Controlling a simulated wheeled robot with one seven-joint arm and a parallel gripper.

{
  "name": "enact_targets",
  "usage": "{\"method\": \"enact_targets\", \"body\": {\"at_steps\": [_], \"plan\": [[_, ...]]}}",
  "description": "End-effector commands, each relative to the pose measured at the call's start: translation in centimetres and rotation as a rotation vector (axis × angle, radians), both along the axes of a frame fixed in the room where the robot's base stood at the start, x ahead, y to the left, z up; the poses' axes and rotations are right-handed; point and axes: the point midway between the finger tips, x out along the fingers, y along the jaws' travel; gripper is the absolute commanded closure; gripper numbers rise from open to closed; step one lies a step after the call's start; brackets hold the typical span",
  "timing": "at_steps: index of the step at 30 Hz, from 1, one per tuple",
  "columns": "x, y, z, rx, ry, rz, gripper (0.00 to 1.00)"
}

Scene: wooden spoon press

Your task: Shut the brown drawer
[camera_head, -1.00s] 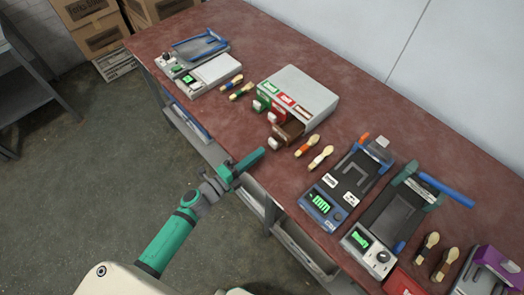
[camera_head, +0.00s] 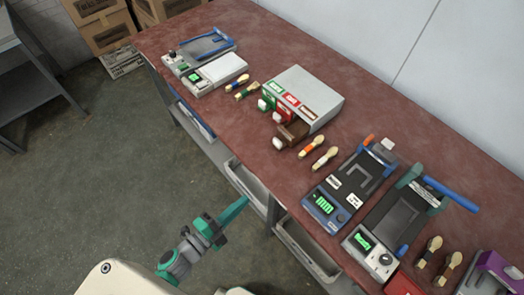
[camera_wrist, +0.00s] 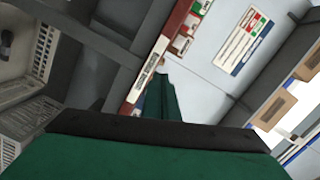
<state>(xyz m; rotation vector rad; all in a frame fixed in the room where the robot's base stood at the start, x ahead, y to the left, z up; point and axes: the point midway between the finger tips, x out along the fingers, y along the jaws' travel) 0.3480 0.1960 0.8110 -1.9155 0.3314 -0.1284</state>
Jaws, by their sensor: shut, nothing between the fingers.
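The brown drawer (camera_head: 291,132) sticks out of the front of a grey cabinet (camera_head: 310,90) on the red-brown bench, at the cabinet's right end. It has a pale knob. A red drawer (camera_head: 281,114) and a green drawer (camera_head: 267,103) are beside it to the left and stick out less. My gripper (camera_head: 240,204) is shut and empty, in front of the bench edge, apart from the drawer. In the wrist view my gripper (camera_wrist: 168,90) points along the bench, and a small part of the cabinet shows; I cannot make out the brown drawer there.
Wooden spoons with coloured bands (camera_head: 320,152) lie right of the cabinet, and more lie to its left. Press devices with green displays (camera_head: 326,203) stand along the bench. Grey bins (camera_head: 248,190) sit under the bench edge. The floor before the bench is clear.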

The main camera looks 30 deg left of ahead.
Motion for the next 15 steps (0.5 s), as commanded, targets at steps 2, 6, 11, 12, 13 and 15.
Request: {"method": "enact_targets", "body": {"at_steps": [2,6,11,12,13,15], "plan": [[-3.4,-2.9,-0.3,-0.156,0.075,0.066,1.0],[-7.9,-8.4,0.0,-0.453,0.189,0.191,1.0],[-10.9,-14.1,1.8,-0.785,0.278,0.328,1.0],[-11.2,-15.3,2.4,-0.856,0.292,0.357,1.0],[-11.4,-16.0,2.8,-0.905,0.3,0.374,1.0],[-11.7,-17.5,3.6,-1.001,0.315,0.41,1.0]]}}
